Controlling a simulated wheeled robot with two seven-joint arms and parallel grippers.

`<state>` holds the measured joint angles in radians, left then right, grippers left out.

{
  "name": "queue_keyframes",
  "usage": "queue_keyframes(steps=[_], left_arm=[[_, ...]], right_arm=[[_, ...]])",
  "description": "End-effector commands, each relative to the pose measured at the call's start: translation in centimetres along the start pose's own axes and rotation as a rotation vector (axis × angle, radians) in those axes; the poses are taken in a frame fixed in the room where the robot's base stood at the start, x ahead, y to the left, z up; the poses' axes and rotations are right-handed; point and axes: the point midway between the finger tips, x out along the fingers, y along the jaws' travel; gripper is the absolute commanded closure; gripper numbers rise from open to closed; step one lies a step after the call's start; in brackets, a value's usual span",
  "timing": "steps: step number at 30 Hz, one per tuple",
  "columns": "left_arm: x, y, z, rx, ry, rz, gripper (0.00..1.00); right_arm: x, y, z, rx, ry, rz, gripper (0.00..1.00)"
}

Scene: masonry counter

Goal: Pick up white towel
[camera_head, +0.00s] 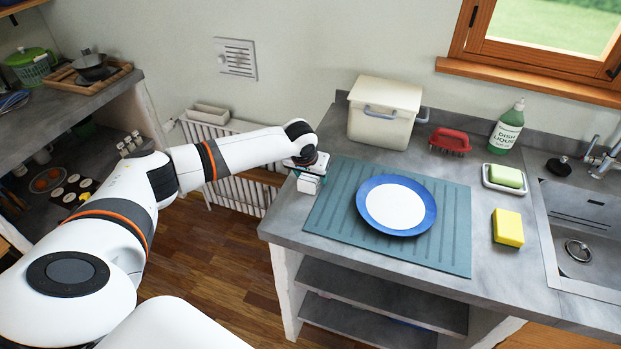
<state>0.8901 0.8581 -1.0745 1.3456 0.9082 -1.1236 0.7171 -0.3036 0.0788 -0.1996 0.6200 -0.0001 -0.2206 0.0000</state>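No white towel can be made out for certain. My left gripper (309,180) is at the left edge of the counter, by the upper left corner of the blue-green ribbed mat (330,222). A small white block-like shape shows at its tip; I cannot tell whether this is its fingers or something held. Whether the fingers are open or shut is too small to see. My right gripper is not in view.
On the mat lies a blue-rimmed plate (396,205). Around it are a cream bin (383,112), red brush (450,141), dish liquid bottle (507,128), green soap (505,176), yellow sponge (508,227) and sink (585,235). A white slatted rack (240,190) stands left of the counter.

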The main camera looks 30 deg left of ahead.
Motion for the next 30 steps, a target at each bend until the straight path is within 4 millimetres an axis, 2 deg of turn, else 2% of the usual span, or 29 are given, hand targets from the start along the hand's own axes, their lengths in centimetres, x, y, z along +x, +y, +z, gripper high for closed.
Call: queue_keyframes(steps=[1, 6, 13, 16, 27, 30], left_arm=[[0.0, 0.0, 0.0, 0.000, 0.000, 0.000, 0.47], [0.0, 0.0, 0.0, 0.000, 0.000, 0.000, 0.73], [-0.1, 0.0, 0.1, -0.001, 0.000, 0.000, 0.73], [-0.8, 0.0, 0.4, -0.001, -0.002, -0.001, 0.73], [-7.3, 0.0, 3.1, -0.001, -0.004, -0.002, 0.73], [-8.4, 0.0, 3.6, -0.001, -0.001, -0.001, 0.73]], right_arm=[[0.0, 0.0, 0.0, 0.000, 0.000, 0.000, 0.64], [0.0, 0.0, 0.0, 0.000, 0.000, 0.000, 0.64], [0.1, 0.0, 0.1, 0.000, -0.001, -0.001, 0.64], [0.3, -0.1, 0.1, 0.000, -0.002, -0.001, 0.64], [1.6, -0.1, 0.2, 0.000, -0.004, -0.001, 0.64], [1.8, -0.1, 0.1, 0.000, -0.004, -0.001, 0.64]])
